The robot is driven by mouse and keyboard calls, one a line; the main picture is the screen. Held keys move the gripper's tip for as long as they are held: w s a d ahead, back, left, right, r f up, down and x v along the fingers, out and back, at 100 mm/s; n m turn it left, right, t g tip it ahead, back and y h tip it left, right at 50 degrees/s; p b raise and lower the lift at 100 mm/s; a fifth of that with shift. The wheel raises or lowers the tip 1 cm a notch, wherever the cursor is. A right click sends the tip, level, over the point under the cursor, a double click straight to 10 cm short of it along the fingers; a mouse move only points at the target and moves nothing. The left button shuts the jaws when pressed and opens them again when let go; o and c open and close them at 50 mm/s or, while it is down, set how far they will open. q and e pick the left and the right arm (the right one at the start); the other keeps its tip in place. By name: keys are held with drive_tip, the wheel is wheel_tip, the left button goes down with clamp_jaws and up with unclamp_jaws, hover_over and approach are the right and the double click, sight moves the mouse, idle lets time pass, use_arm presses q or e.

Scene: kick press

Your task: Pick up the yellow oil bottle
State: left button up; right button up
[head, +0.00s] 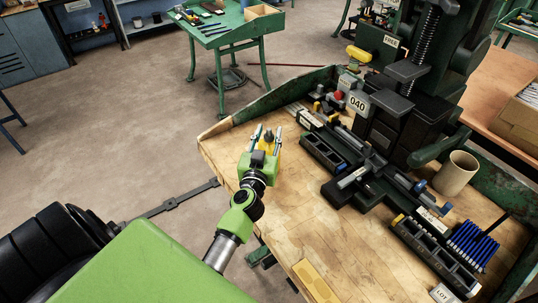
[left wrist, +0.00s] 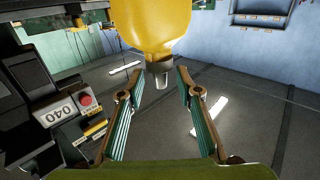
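The yellow oil bottle shows in the left wrist view (left wrist: 155,22) as a large rounded body at the top, its grey tip pointing down the picture between the fingertips. In the head view it is mostly hidden by my left gripper (head: 266,135), with yellow showing between the fingers near the bench's left edge. In the left wrist view the fingers of the left gripper (left wrist: 158,88) are spread, with gaps on both sides of the grey tip. I see no finger closed on the bottle. My right gripper is not in view.
The dark green press (head: 405,100) stands on the wooden bench (head: 290,200), with black bins (head: 325,155) beside it. A cardboard tube (head: 455,173) and blue pens (head: 472,245) are at the right. The bench's middle is clear.

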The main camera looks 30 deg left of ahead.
use_arm(q)
drive_tip(key=shift+x, duration=0.75)
drive_tip(key=shift+s, duration=0.15)
drive_tip(key=shift+c, duration=1.4)
clamp_jaws()
